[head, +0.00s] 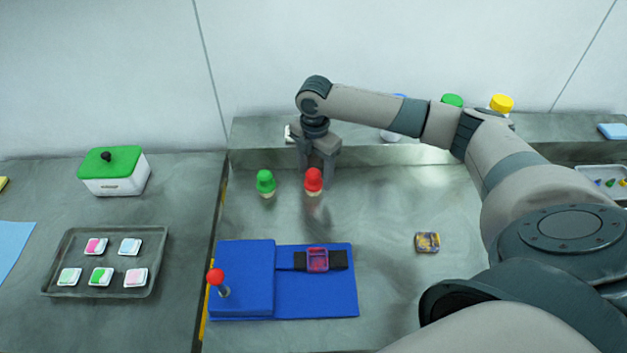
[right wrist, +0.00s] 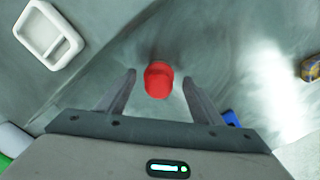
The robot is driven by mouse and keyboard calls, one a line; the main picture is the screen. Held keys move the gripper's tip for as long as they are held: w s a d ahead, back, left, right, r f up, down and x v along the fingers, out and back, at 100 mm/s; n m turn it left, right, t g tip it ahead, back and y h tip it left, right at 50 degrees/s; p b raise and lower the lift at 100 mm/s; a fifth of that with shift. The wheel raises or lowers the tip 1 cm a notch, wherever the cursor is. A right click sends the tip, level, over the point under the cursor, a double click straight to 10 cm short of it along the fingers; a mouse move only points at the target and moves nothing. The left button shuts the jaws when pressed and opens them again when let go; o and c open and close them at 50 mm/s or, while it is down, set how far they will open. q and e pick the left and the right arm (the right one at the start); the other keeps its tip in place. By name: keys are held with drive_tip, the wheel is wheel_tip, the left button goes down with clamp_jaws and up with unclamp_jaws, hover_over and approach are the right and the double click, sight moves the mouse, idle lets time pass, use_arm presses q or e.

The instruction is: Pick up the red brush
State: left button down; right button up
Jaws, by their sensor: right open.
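The red brush (head: 313,178) stands upright on the grey bench, its red top above a pale lower part. My right gripper (head: 318,171) points down over it from behind, with the fingers apart. In the right wrist view, the red brush (right wrist: 158,81) shows between the two fingertips of the open right gripper (right wrist: 159,78), with a gap on each side. The lower part of the brush is hidden there. My left gripper is not in view.
A green brush (head: 265,181) stands just left of the red one. A blue fixture (head: 245,275) with a red-knobbed lever (head: 216,278) and a strapped pink-framed piece (head: 318,260) lies in front. A small patterned block (head: 427,242) lies to the right. A raised ledge (head: 260,130) runs behind.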

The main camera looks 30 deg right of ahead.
sight(314, 180)
drive_tip(key=f+p, duration=0.1)
drive_tip(key=f, duration=0.2)
drive_tip(key=shift+a, duration=0.2)
drive_tip(key=shift+f, duration=0.4)
drive_tip(key=c, duration=1.1)
drive_tip(key=shift+r, duration=0.15)
drive_tip(key=shift+w+r+b, duration=0.1)
drive_tip(key=shift+r+b, duration=0.2)
drive_tip(key=shift+r, duration=0.25)
wheel_tip(314, 180, up, 2)
drive_tip(key=shift+r+b, duration=0.25)
drive_tip(key=shift+b, duration=0.45)
drive_tip(key=s+d+r+b, duration=0.1)
drive_tip(key=s+d+r, duration=0.1)
drive_tip(key=s, duration=0.3)
drive_tip(key=s+d+r+b, duration=0.2)
drive_tip(key=s+r, duration=0.3)
drive_tip(key=s, duration=0.1)
drive_tip(key=shift+d, duration=0.25)
